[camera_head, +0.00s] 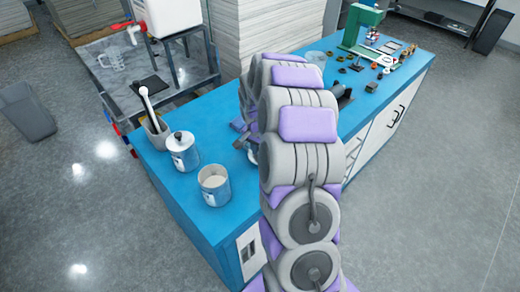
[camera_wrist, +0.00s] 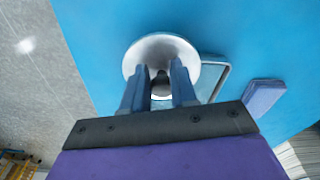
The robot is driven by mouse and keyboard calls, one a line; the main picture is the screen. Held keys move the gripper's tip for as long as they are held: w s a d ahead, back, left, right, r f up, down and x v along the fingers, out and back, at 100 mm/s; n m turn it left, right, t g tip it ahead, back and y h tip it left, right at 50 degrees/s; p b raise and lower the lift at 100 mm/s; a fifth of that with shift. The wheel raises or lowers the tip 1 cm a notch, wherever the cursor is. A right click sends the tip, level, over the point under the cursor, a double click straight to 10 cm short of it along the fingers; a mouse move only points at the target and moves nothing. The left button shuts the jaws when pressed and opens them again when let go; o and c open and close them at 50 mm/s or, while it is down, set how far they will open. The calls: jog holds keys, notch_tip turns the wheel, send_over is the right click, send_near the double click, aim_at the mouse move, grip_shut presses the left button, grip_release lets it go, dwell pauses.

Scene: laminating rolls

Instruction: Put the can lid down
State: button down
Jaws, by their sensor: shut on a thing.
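In the wrist view, a round silver-white can lid (camera_wrist: 150,45) with a small knob is between the two fingertips of my gripper (camera_wrist: 159,78). The gripper is shut on the lid's knob, above the blue worktop (camera_wrist: 90,30). I cannot tell how high the lid is. In the head view, my own arm hides most of the gripper and the lid. An open can (camera_head: 214,186) with pale contents stands near the front of the worktop. A second can (camera_head: 181,152) with its lid on stands behind it to the left.
A container with a white-handled tool (camera_head: 153,118) stands at the worktop's left edge. In the wrist view, a pale blue tray-like object (camera_wrist: 213,78) lies partly behind the lid, and a blue-grey block (camera_wrist: 263,97) lies to the right. A green machine (camera_head: 360,28) and small parts occupy the far end.

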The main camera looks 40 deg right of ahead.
jog(key=c, duration=1)
grip_release()
jog(key=shift+a+f, duration=0.1)
jog(key=shift+c, duration=0.2)
jog(key=shift+o, duration=0.7)
jog(key=shift+d, duration=0.3)
